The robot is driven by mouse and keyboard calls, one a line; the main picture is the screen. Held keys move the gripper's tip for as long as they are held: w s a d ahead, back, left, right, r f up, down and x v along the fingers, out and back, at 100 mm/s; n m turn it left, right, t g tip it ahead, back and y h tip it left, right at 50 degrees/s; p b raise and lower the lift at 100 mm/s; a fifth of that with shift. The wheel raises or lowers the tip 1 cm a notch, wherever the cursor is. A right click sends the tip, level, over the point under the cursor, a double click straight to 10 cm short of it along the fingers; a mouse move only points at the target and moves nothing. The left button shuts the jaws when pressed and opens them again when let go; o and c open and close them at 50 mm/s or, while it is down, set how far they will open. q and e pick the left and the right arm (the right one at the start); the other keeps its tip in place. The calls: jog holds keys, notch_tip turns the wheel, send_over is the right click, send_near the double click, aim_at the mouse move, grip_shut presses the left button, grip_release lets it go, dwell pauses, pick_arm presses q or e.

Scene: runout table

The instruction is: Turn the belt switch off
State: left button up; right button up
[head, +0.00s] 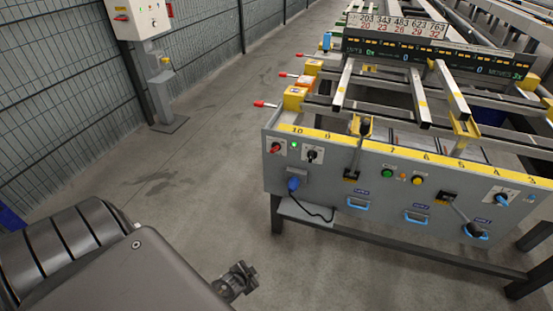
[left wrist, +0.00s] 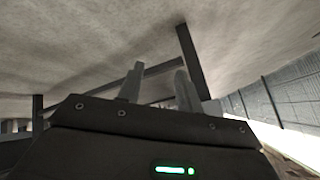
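The grey control panel (head: 330,185) on the front of the runout table carries several switches. A black rotary switch (head: 312,155) sits on a white plate at its left, and another rotary switch (head: 501,199) at its right. The labels are too small to read, so I cannot tell which is the belt switch. My left gripper (head: 240,277) is low in front of the panel's left end, apart from it and touching nothing visible. In the left wrist view its two fingers (left wrist: 160,88) stand apart with nothing between them. My right gripper is out of view.
The panel also has a red knob (head: 275,147), a lit green lamp (head: 293,145), a green button (head: 387,173), a yellow button (head: 418,180), a blue plug (head: 293,184) with a cable and black levers (head: 357,150).

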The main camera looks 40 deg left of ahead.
pick_arm(q)
jog(key=w+a+r+t+y+b, duration=0.1)
jog(key=w+a+r+t, duration=0.15)
jog(key=w+r, duration=0.45)
jog(key=w+a+r+t+y+b, duration=0.1)
jog(key=w+a+r+t, duration=0.1)
jog(key=w+a+r, duration=0.35)
jog(key=m+t+y+b, duration=0.1)
jog(key=t+y+b, duration=0.15)
jog(key=t, duration=0.25)
send_near(274, 151)
jog(key=shift+h, duration=0.35)
jog(key=x, duration=0.5)
jog(key=b+x, duration=0.1)
jog(key=x, duration=0.2)
jog(key=shift+r, duration=0.25)
jog(key=shift+w+a, duration=0.3)
jog(key=shift+w, duration=0.25)
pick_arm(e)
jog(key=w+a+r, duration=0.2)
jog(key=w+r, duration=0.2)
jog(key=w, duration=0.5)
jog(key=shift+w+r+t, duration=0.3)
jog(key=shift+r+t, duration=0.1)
